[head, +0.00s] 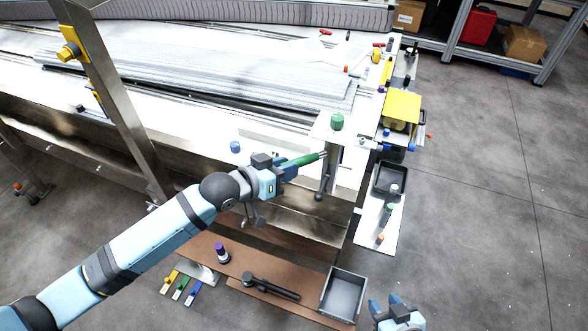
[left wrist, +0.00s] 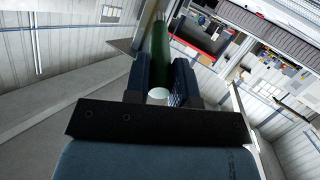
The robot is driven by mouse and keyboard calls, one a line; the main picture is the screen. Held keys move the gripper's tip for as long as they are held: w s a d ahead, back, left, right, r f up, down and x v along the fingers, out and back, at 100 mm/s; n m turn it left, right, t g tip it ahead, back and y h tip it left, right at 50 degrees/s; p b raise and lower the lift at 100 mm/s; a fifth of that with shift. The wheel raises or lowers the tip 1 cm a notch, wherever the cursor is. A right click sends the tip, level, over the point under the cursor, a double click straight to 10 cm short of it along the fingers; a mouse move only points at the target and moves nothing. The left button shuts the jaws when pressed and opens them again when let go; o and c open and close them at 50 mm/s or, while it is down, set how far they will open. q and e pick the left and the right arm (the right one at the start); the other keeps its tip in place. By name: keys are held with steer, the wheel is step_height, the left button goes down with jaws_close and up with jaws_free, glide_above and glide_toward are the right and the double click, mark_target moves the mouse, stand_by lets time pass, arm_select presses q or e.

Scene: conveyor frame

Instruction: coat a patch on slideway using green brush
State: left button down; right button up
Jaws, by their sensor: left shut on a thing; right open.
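My left gripper (head: 284,168) is shut on the green brush (head: 304,160). The brush points right and slightly up in the head view, near the front edge of the conveyor frame. In the left wrist view its green handle (left wrist: 160,50) sits between the two dark fingers; its far end is hard to make out. Long grey ribbed strips (head: 200,75) lie along the white frame top (head: 190,118). I cannot tell which surface is the slideway, and no coated patch is clear. My right gripper (head: 388,306) is open and empty at the bottom, over the floor.
A green-topped piece (head: 337,122) stands on a small plate right of the brush. A steel post (head: 122,115) rises at left. A brown lower shelf (head: 250,265) holds a grey bin (head: 344,294) and a black tool (head: 270,288). A black tray (head: 390,181) is at right.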

mark_target(282, 164)
arm_select(q)
steer(key=shift+w+a, duration=0.1)
steer(key=shift+a, duration=0.15)
steer(key=shift+r+p, duration=0.85)
steer(key=shift+s+d+r+p, duration=0.65)
steer(key=shift+d+p, duration=0.45)
steer(key=shift+d, duration=0.85)
steer(key=shift+w+a, duration=0.2)
steer(key=shift+a, duration=0.45)
steer(key=shift+w+a, duration=0.2)
steer(key=shift+a, duration=0.5)
steer(key=shift+w+a, duration=0.2)
steer(key=shift+a, duration=0.45)
